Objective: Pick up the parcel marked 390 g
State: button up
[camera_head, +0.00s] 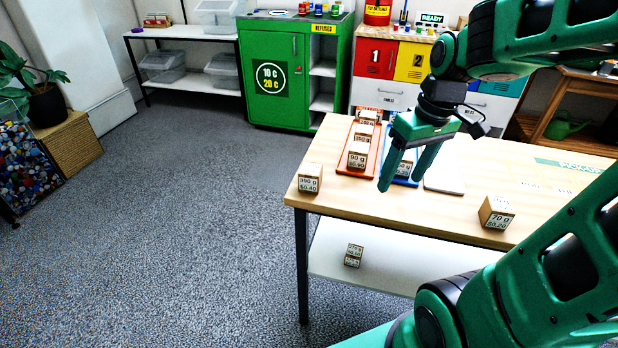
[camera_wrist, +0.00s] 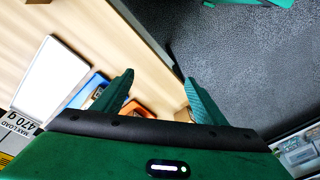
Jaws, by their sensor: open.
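The parcel marked 390 g (camera_head: 310,178) is a small tan box with a white label, at the left front corner of the wooden table (camera_head: 450,222). It stands on bare tabletop, apart from the trays. My gripper (camera_head: 399,184) is open and empty, to the right of the parcel, in front of the blue tray. In the wrist view my gripper's fingers (camera_wrist: 159,77) are spread over tabletop and floor. A tan sliver (camera_wrist: 186,113) beside the right finger is mostly hidden, and I cannot tell which parcel it is.
An orange tray (camera_head: 345,168) holds several parcels. A blue tray (camera_head: 402,181) behind my gripper holds another parcel. A white panel (camera_head: 446,181) lies right of it. A 70 g parcel (camera_head: 496,213) stands at the table's right front. Another parcel (camera_head: 353,255) is on the lower shelf.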

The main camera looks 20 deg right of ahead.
aim_at(313, 169)
jog(key=w+a+f+n+y, duration=0.1)
jog(key=w+a+n, duration=0.2)
jog(key=w+a, duration=0.1)
jog(key=w+a+f+n+y, duration=0.1)
jog(key=w+a+f+n, duration=0.1)
jog(key=w+a+n, duration=0.2)
jog(key=w+a+f+n+t, duration=0.1)
jog(key=w+a+n, duration=0.2)
jog(key=w, duration=0.5)
jog(key=shift+w+a+f+y, duration=0.25)
jog(key=shift+w+a+y, duration=0.15)
jog(key=shift+a, duration=0.25)
jog(key=shift+w+d+x, duration=0.1)
jog(key=shift+w+x, duration=0.05)
jog(key=shift+x, duration=1.4)
jog(key=shift+w+d+x, duration=0.1)
jog(key=shift+x, duration=1.45)
jog(key=shift+c, duration=0.3)
jog(key=c, duration=1.4)
jog(key=shift+r, duration=0.1)
